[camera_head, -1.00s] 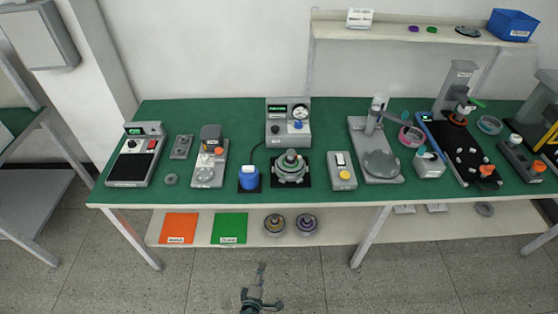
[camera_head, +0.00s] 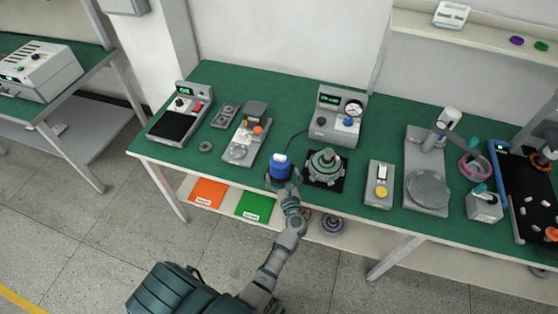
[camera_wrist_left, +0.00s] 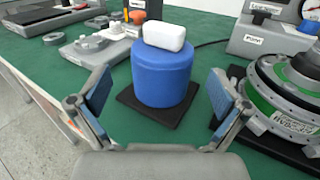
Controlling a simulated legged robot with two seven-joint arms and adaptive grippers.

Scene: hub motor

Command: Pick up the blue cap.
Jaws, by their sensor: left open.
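The blue cap (camera_head: 280,167) is a blue cylinder with a white block on top, standing upright on a small black pad near the front edge of the green table. In the left wrist view the blue cap (camera_wrist_left: 162,72) stands ahead of my left gripper, between the lines of its two fingers. My left gripper (camera_head: 285,186) is at the table's front edge, just in front of the cap. The left wrist view shows the left gripper (camera_wrist_left: 155,105) open, with blue-padded fingers spread wide and nothing between them. My right gripper is not in view.
A round grey hub motor (camera_head: 325,165) stands on a black mat close to the cap's right. A gauge box (camera_head: 336,116) is behind it. A grey fixture (camera_head: 246,139) stands to the left. Orange (camera_head: 208,193) and green (camera_head: 254,206) sheets lie on the lower shelf.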

